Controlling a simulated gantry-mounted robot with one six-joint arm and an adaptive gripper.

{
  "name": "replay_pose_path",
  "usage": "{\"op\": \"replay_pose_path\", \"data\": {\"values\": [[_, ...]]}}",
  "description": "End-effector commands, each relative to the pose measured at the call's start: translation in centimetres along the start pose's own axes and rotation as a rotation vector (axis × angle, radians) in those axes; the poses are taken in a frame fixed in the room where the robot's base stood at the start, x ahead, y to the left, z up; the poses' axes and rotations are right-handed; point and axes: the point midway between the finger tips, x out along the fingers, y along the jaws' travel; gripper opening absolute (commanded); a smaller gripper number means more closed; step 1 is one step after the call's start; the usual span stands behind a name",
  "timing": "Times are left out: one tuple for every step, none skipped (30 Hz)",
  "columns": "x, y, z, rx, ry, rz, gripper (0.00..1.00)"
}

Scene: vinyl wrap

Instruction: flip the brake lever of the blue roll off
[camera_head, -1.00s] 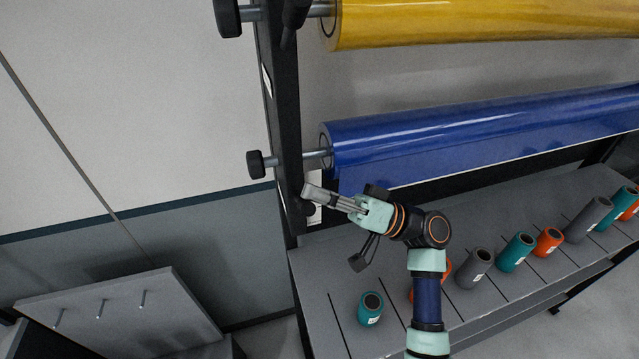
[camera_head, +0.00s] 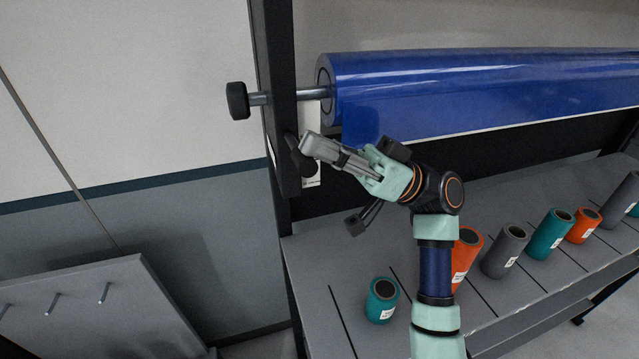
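The blue roll (camera_head: 480,95) lies across the rack on a metal shaft, its left end near the dark upright post (camera_head: 272,60). The brake lever (camera_head: 296,158) is a dark piece on the post, below the shaft. It is partly hidden by my gripper, so its angle is hard to read. My gripper (camera_head: 306,145) points left and up. Its grey fingers lie close together and look shut, with nothing seen between them. The fingertips are at or right in front of the lever; whether they touch it I cannot tell.
A black knob (camera_head: 237,100) caps the shaft left of the post. Below, a grey shelf (camera_head: 315,300) holds several teal, orange and dark grey small rolls, including a teal one (camera_head: 382,300) near my arm. A grey panel with pegs (camera_head: 100,325) stands lower left.

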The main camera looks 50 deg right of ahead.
Motion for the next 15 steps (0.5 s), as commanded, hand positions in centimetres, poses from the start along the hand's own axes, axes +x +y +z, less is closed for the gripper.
{"op": "replay_pose_path", "data": {"values": [[-1.0, 0.1, 1.8, -0.037, -0.003, -0.023, 0.00], [-1.1, 0.1, 2.0, -0.060, -0.002, -0.037, 0.00], [-1.3, 0.1, 2.2, -0.094, -0.002, -0.057, 0.00], [-1.4, 0.1, 2.4, -0.117, -0.002, -0.070, 0.00], [-1.5, 0.1, 2.6, -0.143, -0.002, -0.085, 0.00], [-1.6, 0.1, 2.8, -0.174, -0.001, -0.105, 0.00], [-1.7, 0.1, 3.0, -0.199, -0.001, -0.119, 0.00], [-1.8, 0.1, 3.2, -0.223, -0.002, -0.133, 0.00], [-1.9, 0.1, 3.4, -0.255, 0.000, -0.153, 0.00], [-2.0, 0.1, 3.5, -0.279, -0.001, -0.167, 0.00], [-2.1, 0.2, 3.7, -0.302, -0.001, -0.181, 0.00], [-2.3, 0.2, 3.9, -0.333, -0.001, -0.199, 0.00], [-2.4, 0.2, 4.1, -0.342, 0.000, -0.204, 0.00], [-2.5, 0.3, 4.3, -0.340, 0.000, -0.202, 0.00], [-2.6, 0.3, 4.5, -0.339, -0.001, -0.201, 0.00]]}}
